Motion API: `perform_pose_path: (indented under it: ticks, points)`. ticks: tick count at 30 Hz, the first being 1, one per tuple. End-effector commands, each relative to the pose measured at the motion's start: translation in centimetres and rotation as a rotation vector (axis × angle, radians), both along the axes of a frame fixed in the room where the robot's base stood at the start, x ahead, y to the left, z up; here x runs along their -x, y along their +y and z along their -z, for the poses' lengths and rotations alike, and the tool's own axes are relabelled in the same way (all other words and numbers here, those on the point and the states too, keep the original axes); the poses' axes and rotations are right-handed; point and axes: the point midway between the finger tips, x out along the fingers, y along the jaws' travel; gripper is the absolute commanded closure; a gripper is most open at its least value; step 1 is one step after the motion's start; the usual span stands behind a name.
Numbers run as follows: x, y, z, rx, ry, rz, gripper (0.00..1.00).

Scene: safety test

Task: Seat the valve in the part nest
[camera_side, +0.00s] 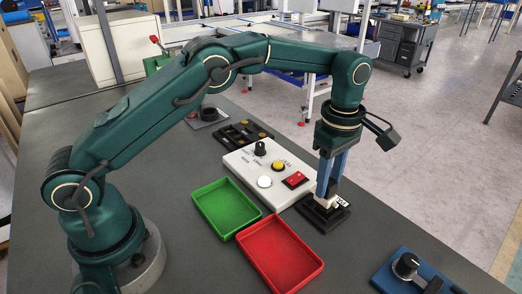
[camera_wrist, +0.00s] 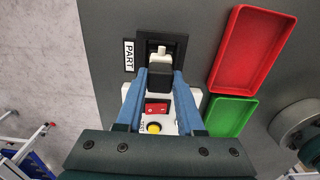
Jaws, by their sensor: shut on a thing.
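The part nest is a black square block (camera_side: 338,219) on the grey bench, with a white label beside it in the side view. In the wrist view the nest (camera_wrist: 179,42) shows at the top, with the label "PART" (camera_wrist: 129,55) to its left. My gripper (camera_side: 325,197), with blue fingers, points down directly over the nest. It is shut on the valve, a small pale piece (camera_wrist: 161,58) that shows between and beyond the fingertips, over the nest's dark middle. The fingers hide part of the valve. I cannot tell whether it is fully down in the nest.
A white control box (camera_side: 262,172) with a black knob, yellow and white buttons and a red switch stands close left of the nest. A green tray (camera_side: 226,207) and a red tray (camera_side: 280,254) lie nearer. A blue fixture (camera_side: 408,268) is at lower right.

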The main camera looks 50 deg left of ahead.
Motion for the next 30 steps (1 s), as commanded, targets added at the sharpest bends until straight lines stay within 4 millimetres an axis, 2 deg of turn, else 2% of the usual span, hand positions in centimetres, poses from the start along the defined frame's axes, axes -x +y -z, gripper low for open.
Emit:
perform_pose_path:
  ticks: [26,27,29,30]
  points:
    - [0.0,0.0,1.3,0.0,0.001,0.0,1.0]
    - [0.0,0.0,1.3,0.0,0.001,0.0,0.48]
    - [0.0,0.0,1.2,0.0,0.001,0.0,0.28]
    - [0.0,0.0,1.2,0.0,0.001,0.0,0.28]
